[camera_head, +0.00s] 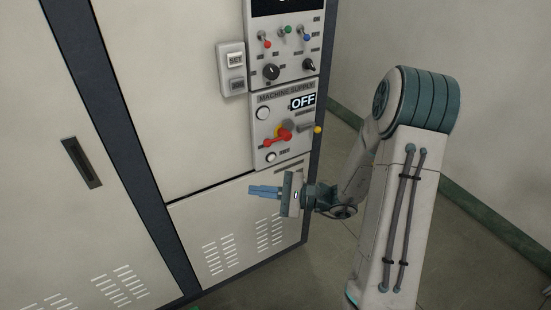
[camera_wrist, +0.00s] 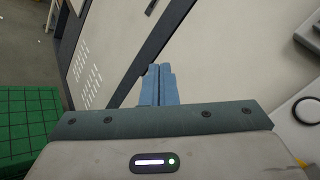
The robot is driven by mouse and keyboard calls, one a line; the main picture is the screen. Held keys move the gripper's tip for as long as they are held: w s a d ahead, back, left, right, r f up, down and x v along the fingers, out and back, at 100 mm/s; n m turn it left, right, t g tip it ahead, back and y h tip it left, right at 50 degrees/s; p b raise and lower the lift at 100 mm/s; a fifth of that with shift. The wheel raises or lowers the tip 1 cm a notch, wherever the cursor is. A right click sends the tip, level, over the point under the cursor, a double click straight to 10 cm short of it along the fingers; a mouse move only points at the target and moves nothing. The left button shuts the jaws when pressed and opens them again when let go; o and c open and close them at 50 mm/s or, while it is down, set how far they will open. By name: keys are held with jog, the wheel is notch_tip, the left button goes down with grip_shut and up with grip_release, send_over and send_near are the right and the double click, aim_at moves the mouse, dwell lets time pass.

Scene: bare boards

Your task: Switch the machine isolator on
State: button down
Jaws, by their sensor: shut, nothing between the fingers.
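The machine isolator is a red handle (camera_head: 280,138) on a yellow base, on a grey panel (camera_head: 262,156) labelled MACHINE SUPPLY. A small display (camera_head: 303,101) on that panel reads OFF. My gripper (camera_head: 252,191) is below and a little left of the panel in the head view, in front of the lower cabinet door, apart from the handle. Its blue fingers are together and empty; they also show shut in the wrist view (camera_wrist: 158,72). The handle cannot be made out in the wrist view.
A lever with a yellow knob (camera_head: 318,130) sticks out right of the red handle. Above is a panel with toggle switches (camera_head: 287,30) and dark knobs (camera_head: 271,72). A box with a SET button (camera_head: 235,60) is at left. A green grid surface (camera_wrist: 28,130) shows in the wrist view.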

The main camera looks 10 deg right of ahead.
aim_at(280, 133)
jog(key=w+d+f+m+t+h+b, duration=0.1)
jog(key=w+d+f+m+t+h, duration=0.3)
jog(key=d+f+m+t, duration=0.1)
jog(key=w+d+f+m+t+h, duration=0.3)
jog(key=d+f+m+t+h, duration=0.1)
jog(key=d+m+t, duration=0.3)
jog(key=shift+w+d+f+m+t+h+b, duration=0.35)
jog(key=shift+d+f+t, duration=0.25)
jog(key=shift+d+f, duration=0.25)
jog(key=shift+w, duration=0.1)
jog(key=s+r+p+x, duration=0.1)
jog(key=r+p+x, duration=0.1)
jog(key=x, duration=1)
jog(key=shift+w+a+r+p, duration=0.25)
jog(key=shift+a+r+p, duration=0.2)
jog(key=shift+a+p, duration=0.1)
jog(key=shift+r+m, duration=0.2)
jog(key=shift+m, duration=0.25)
